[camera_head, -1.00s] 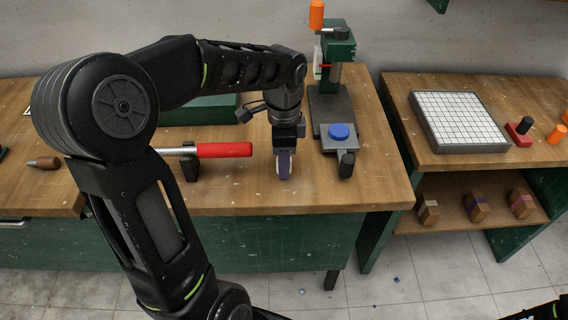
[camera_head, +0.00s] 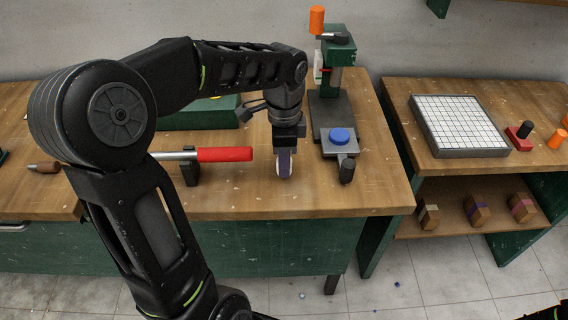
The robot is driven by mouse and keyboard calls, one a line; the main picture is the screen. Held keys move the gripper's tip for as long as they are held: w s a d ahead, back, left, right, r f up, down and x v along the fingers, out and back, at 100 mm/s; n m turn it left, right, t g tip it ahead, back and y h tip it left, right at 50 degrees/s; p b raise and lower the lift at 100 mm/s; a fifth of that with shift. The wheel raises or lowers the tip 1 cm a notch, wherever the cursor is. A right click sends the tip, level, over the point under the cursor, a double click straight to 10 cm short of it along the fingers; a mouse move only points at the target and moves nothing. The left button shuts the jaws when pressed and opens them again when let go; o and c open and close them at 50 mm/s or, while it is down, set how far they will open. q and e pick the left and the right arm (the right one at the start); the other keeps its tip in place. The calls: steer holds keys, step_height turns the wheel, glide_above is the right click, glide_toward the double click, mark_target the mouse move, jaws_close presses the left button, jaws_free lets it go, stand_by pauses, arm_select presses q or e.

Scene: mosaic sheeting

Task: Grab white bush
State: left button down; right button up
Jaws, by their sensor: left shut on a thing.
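My left gripper (camera_head: 284,166) points down over the front right part of the left bench, between the red-handled lever and the press. It is shut on a small pale thing (camera_head: 287,170), mostly hidden by the dark, purplish fingers. This may be the white bush; its full shape does not show. I cannot tell whether it touches the bench top. My right gripper is out of view.
A green press (camera_head: 337,68) with a blue knob stands just right of the gripper. A red-handled lever (camera_head: 224,154) lies left of it. A white gridded board (camera_head: 460,122) is on the right bench. Banded wooden blocks (camera_head: 478,212) sit on the shelf below.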

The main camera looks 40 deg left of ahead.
arm_select(q)
step_height(320, 180, up, 9)
steer(key=shift+f, duration=0.15)
steer(key=shift+d, duration=0.1)
stand_by(0.6)
